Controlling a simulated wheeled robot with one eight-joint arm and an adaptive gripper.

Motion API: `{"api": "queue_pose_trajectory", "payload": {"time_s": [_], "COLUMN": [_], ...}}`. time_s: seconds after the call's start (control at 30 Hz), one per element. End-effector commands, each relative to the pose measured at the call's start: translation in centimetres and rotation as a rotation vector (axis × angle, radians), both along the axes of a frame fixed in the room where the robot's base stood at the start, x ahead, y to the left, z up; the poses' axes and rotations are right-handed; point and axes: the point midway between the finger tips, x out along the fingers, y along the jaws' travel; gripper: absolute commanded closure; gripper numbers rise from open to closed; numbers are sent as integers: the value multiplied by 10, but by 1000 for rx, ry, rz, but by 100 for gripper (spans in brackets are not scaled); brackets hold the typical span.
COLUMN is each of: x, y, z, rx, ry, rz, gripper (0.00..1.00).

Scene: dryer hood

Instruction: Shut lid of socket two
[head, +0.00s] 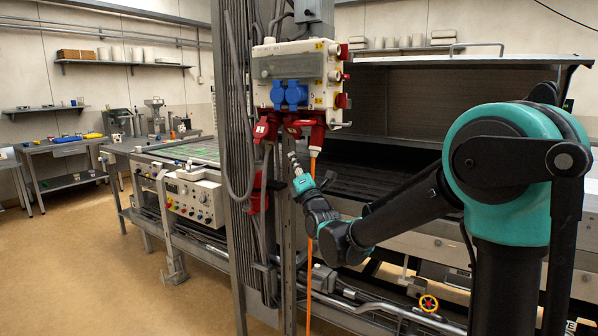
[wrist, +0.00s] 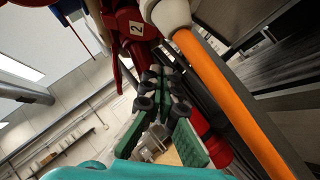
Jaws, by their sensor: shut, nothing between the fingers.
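In the head view two red sockets hang under the box, a left one (head: 265,128) and a right one (head: 308,128) above the orange cable. Their numbers are too small to read, and I cannot tell how far socket two's lid stands open. My gripper (head: 293,158) is shut and empty just below the sockets, left of the cable. Its fingertips (wrist: 164,88) show close below the label in the wrist view.
The orange cable (head: 311,220) hangs close beside my gripper. A metal post with cables stands left, and the open hood (head: 400,100) is behind.

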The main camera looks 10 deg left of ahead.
Motion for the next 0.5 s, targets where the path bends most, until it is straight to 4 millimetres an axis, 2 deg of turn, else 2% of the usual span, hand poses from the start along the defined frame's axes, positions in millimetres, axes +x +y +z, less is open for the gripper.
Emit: {"api": "queue_pose_trajectory", "payload": {"time_s": [0.1, 0.3, 0.5], "x": [17, 36, 42], "y": [11, 1, -1], "z": [11, 28, 35], "rx": [-1, -1, -1], "ry": [0, 0, 0], "rz": [0, -2, 0], "gripper": [100, 100, 100]}}
